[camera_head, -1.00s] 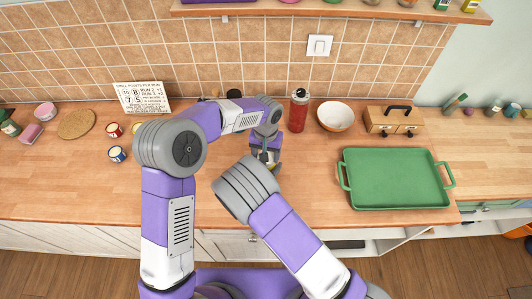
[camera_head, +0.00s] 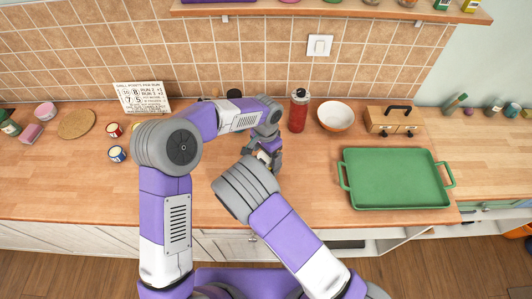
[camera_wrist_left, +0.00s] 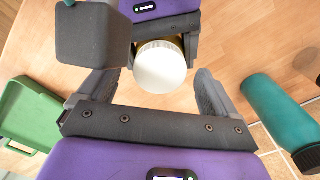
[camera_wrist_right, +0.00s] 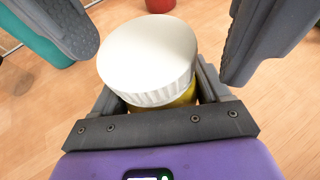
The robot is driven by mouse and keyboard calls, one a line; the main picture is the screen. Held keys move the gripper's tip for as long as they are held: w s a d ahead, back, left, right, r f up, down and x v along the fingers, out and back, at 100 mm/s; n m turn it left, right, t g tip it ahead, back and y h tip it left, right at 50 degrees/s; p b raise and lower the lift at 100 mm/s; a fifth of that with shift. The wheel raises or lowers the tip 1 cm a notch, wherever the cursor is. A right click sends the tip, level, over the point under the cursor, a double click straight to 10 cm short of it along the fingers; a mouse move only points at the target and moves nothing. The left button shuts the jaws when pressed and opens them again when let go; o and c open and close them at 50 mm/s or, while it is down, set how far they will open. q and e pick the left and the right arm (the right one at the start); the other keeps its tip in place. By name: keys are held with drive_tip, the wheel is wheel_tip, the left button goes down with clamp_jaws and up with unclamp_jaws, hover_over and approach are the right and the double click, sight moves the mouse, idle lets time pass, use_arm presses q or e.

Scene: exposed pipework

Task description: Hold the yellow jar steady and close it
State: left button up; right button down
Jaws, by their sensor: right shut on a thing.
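The yellow jar (camera_wrist_right: 182,97) has a ribbed white lid (camera_wrist_right: 148,50) on its top. Its yellow body shows only as a strip below the lid in the right wrist view. My right gripper (camera_wrist_right: 155,98) is shut on the jar's body, with one finger on each side. My left gripper (camera_wrist_left: 157,92) is open around the lid, which also shows in the left wrist view (camera_wrist_left: 160,68). Gaps show between the lid and the left fingers. How tightly the lid sits cannot be told. In the head view my arms largely hide the jar.
A green tray (camera_head: 395,178) lies to the right on the wooden counter. A red bottle (camera_head: 298,112), a white bowl (camera_head: 336,116) and a wooden box (camera_head: 392,121) stand behind. A teal bottle (camera_wrist_left: 275,110) shows in the left wrist view. Small cans (camera_head: 117,154) stand at left.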

use_arm(q)
drive_tip(key=shift+r, duration=2.3)
drive_tip(key=shift+c, duration=0.3)
drive_tip(key=shift+d+r+n, duration=0.1)
drive_tip(key=shift+r+n, duration=0.35)
drive_tip(key=shift+n, duration=0.55)
drive_tip(key=shift+r+n, duration=1.15)
drive_tip(key=shift+n, duration=0.55)
drive_tip(key=shift+f, duration=4)
drive_tip(key=shift+c, duration=0.2)
